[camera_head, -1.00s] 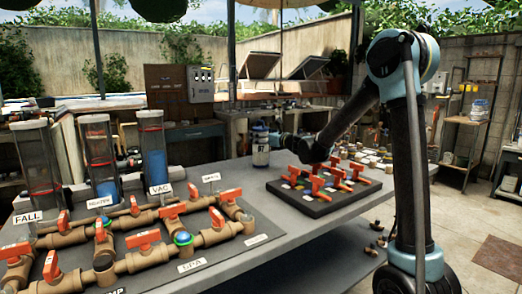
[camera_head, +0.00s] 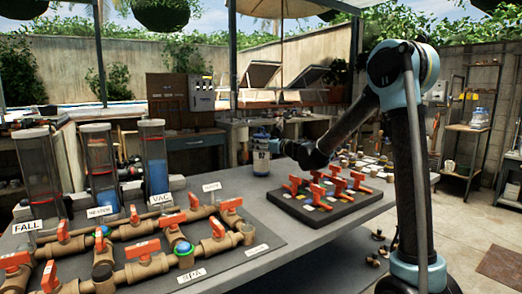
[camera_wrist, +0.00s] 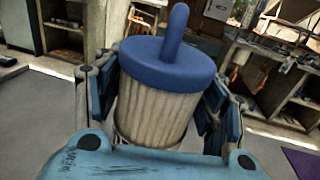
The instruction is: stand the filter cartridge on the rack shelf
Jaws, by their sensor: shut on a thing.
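The filter cartridge (camera_wrist: 158,98) fills the middle of the wrist view. It has a white pleated body and a blue cap with a rounded blue knob. My gripper (camera_wrist: 160,110) is shut on it, with blue-padded fingers on both sides of the body. The cartridge's lower end is hidden behind the gripper's blue housing. A metal rack (camera_head: 472,126) with shelves stands by the wall at the right. I cannot tell which shelf is meant.
The rack holds a clear jug (camera_head: 479,118). Paved floor (camera_head: 465,225) lies open before the rack.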

